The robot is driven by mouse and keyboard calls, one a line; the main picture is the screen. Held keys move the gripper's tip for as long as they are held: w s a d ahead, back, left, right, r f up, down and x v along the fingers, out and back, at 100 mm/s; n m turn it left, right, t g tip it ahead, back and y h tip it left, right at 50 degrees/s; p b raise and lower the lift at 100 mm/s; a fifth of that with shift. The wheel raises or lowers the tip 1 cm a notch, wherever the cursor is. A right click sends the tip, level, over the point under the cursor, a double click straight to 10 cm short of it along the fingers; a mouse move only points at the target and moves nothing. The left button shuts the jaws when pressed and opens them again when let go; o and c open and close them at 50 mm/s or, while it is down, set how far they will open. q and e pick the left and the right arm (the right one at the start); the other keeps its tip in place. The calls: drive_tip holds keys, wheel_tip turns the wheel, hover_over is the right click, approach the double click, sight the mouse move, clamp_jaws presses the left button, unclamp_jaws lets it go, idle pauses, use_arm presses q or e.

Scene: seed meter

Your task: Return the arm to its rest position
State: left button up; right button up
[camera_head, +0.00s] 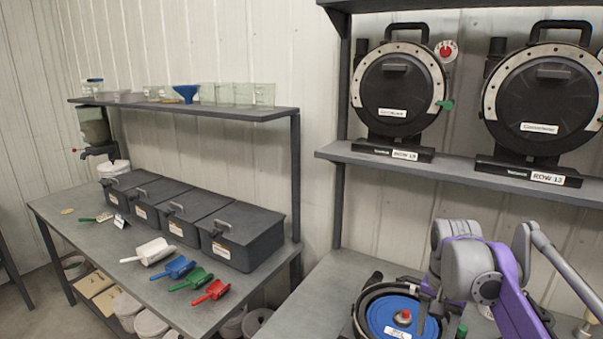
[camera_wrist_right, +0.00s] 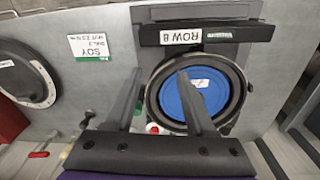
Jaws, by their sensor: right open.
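My right arm (camera_head: 470,270), purple and grey, reaches in from the right in the head view, over the lower right bench. My right gripper (camera_wrist_right: 158,75) is open, its two dark fingers apart with nothing held between them. Below it is a seed meter labelled ROW 8 (camera_wrist_right: 185,36) with a blue disc (camera_wrist_right: 207,98) in a black housing. One finger overlaps the disc in the wrist view; I cannot tell the gap. The same blue disc (camera_head: 385,317) shows at the bottom of the head view, partly hidden by my arm. My left gripper is out of view.
Two black seed meters (camera_head: 398,90) (camera_head: 541,100) stand on the shelf (camera_head: 470,170) above the bench. The left table (camera_head: 75,205) holds several dark bins (camera_head: 240,235) and coloured scoops (camera_head: 190,280).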

drive_tip(key=s+a+f+n+t, duration=0.2)
drive_tip(key=s+a+f+n, duration=0.2)
drive_tip(key=s+f, duration=0.4)
drive_tip(key=s+a+f+n+t, duration=0.3)
drive_tip(key=s+a+f+n, duration=0.1)
drive_tip(key=s+f, duration=0.4)
drive_tip(key=s+a, duration=0.1)
drive_tip(key=s, duration=0.1)
drive_tip(key=shift+s+a+f+t, duration=0.2)
drive_tip(key=shift+s+f+t, duration=0.1)
drive_tip(key=shift+s, duration=0.1)
